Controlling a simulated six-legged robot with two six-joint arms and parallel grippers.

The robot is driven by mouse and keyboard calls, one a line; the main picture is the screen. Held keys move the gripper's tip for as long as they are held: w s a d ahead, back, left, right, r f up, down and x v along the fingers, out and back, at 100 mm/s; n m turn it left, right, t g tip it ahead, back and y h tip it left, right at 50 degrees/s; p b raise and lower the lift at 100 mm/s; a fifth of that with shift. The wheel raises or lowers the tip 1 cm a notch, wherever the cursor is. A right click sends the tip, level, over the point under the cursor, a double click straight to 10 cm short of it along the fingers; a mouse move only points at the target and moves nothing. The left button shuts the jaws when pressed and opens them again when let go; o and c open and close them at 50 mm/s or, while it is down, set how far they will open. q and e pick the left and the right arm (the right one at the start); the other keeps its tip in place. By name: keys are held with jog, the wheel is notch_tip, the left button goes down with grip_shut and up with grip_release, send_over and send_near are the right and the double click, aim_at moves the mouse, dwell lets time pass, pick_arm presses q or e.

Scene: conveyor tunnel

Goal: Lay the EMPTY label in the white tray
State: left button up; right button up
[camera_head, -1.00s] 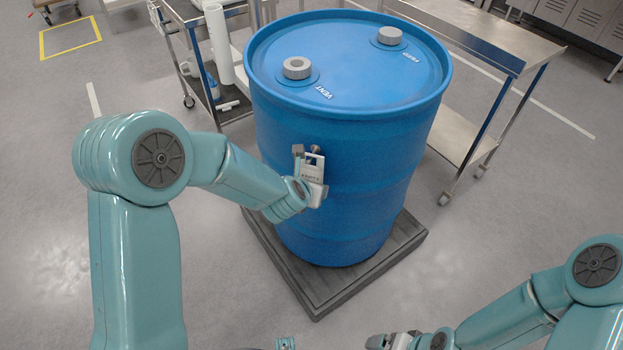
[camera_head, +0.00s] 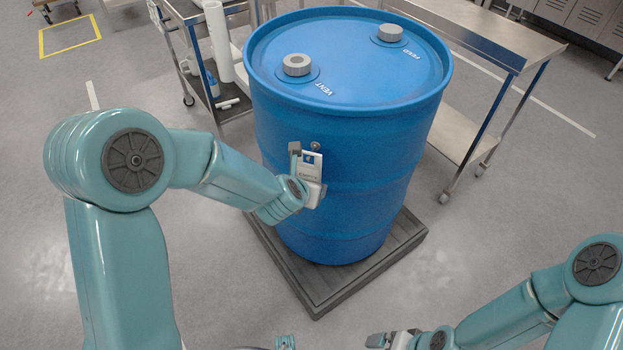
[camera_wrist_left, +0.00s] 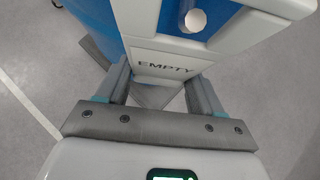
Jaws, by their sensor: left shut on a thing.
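The EMPTY label (camera_head: 311,168) is a white tag with a window near its top, and it also shows in the left wrist view (camera_wrist_left: 165,65). My left gripper (camera_head: 309,180) is shut on the label's lower part, in front of the blue drum (camera_head: 345,195). A small peg (camera_head: 315,146) on the drum shows just above the window in the head view. In the wrist view the peg's pale end (camera_wrist_left: 195,20) shows at the window; I cannot tell whether it still passes through. My right gripper (camera_head: 385,340) is partly cut off at the bottom edge. The white tray is not seen.
The drum stands on a dark pallet (camera_head: 335,285). A steel table (camera_head: 490,45) is behind at right. A cart (camera_head: 205,90) at left carries a white cylinder (camera_head: 218,45) and a bottle. Floor is clear around the pallet's front.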

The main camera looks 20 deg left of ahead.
pick_arm(q)
jog(key=shift+s+a+b, duration=0.1)
jog(key=shift+s+b, duration=1.1)
jog(key=shift+s, duration=1.15)
